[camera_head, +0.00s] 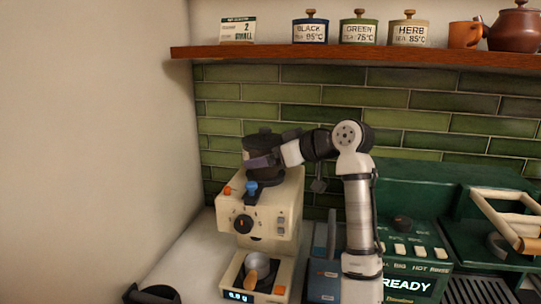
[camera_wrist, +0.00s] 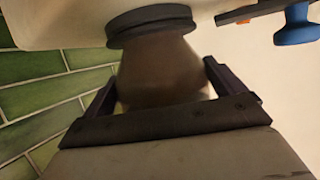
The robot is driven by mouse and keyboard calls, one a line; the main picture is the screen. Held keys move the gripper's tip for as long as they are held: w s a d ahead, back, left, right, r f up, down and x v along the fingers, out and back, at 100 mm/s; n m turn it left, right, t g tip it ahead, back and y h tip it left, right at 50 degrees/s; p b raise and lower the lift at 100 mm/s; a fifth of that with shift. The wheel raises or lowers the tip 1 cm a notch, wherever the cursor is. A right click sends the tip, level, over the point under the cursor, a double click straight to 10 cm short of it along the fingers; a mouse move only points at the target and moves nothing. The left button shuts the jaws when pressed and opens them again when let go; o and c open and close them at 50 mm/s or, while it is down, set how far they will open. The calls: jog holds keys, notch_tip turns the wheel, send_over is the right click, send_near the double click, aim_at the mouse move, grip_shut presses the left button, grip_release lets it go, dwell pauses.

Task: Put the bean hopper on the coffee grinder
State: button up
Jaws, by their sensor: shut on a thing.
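The bean hopper (camera_head: 258,142) is a dark, smoky container with a black lid. It stands about upright over the top of the cream coffee grinder (camera_head: 262,213). My gripper (camera_head: 264,161) is shut on the hopper from the right side. In the wrist view the brownish hopper (camera_wrist: 160,72) sits between the two fingers of my gripper (camera_wrist: 162,88). Its narrow end meets a dark round collar (camera_wrist: 152,22) at the grinder's top, with no clear gap. I cannot tell whether it is fully seated. The grinder's blue knob (camera_wrist: 296,26) shows at the upper right.
A metal cup with a wooden handle (camera_head: 257,268) is at the grinder's base, above a lit display. A green machine (camera_head: 415,250) stands to the right. A wooden shelf (camera_head: 370,54) with tea canisters runs above. A plain wall is close on the left.

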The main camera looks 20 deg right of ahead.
jog(key=shift+f, duration=0.1)
jog(key=o, duration=1.2)
jog(key=shift+r, duration=0.2)
jog(key=b+v, duration=0.3)
jog(key=v, duration=0.9)
jog(key=shift+f, duration=0.15)
